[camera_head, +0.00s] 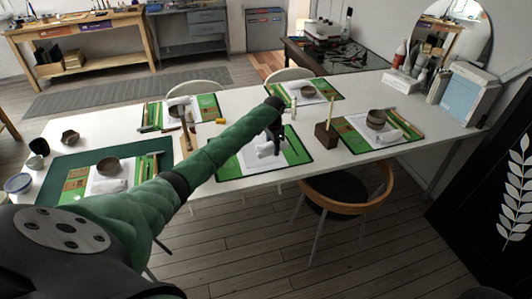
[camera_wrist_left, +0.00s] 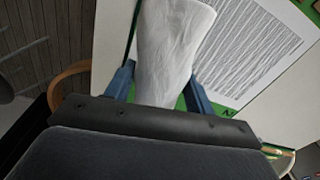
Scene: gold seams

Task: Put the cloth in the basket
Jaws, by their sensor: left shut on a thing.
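My left arm reaches across the white table in the head view, and my left gripper (camera_head: 272,138) is over the middle green mat (camera_head: 232,168). A white cloth (camera_head: 266,150) is at the gripper. In the left wrist view the cloth (camera_wrist_left: 175,45) lies between the two blue fingers of my left gripper (camera_wrist_left: 160,84), which are shut on it. The cloth is above or against a printed white sheet (camera_wrist_left: 250,50) on the green mat; the gap cannot be judged. I cannot pick out a basket in either view. My right gripper is not in view.
Other green mats hold bowls, including one at the right (camera_head: 376,118) and one at the left (camera_head: 109,167). A brown block with a stick (camera_head: 325,134) stands right of my gripper. A wooden-backed chair (camera_head: 345,205) is at the table's front edge.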

